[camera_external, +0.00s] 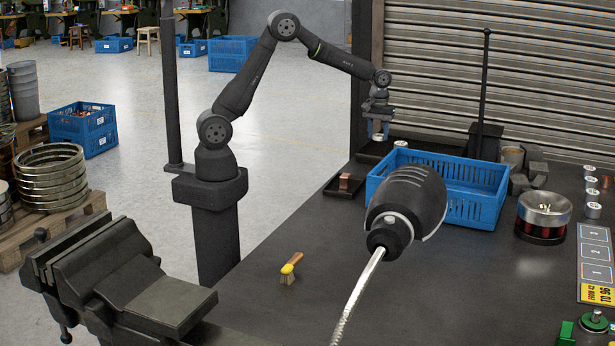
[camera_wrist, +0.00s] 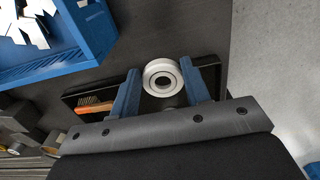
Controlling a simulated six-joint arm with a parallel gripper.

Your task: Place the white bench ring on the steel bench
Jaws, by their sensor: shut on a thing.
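The white bench ring (camera_wrist: 162,77) shows in the wrist view as a pale ring with a dark centre, between the two blue fingers of my gripper (camera_wrist: 160,90). My gripper is shut on it. The ring appears over the right part of a black tray (camera_wrist: 72,101); I cannot tell whether it touches the tray. In the external view my gripper (camera_external: 378,132) points down at the far left end of the dark steel bench (camera_external: 330,285), by the blue crate. The ring is not clearly made out there.
A blue crate (camera_external: 462,205) stands close to my gripper; white pieces (camera_wrist: 28,22) lie in it. A brush (camera_wrist: 95,107) lies in the black tray. Bare bench surrounds the brush.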

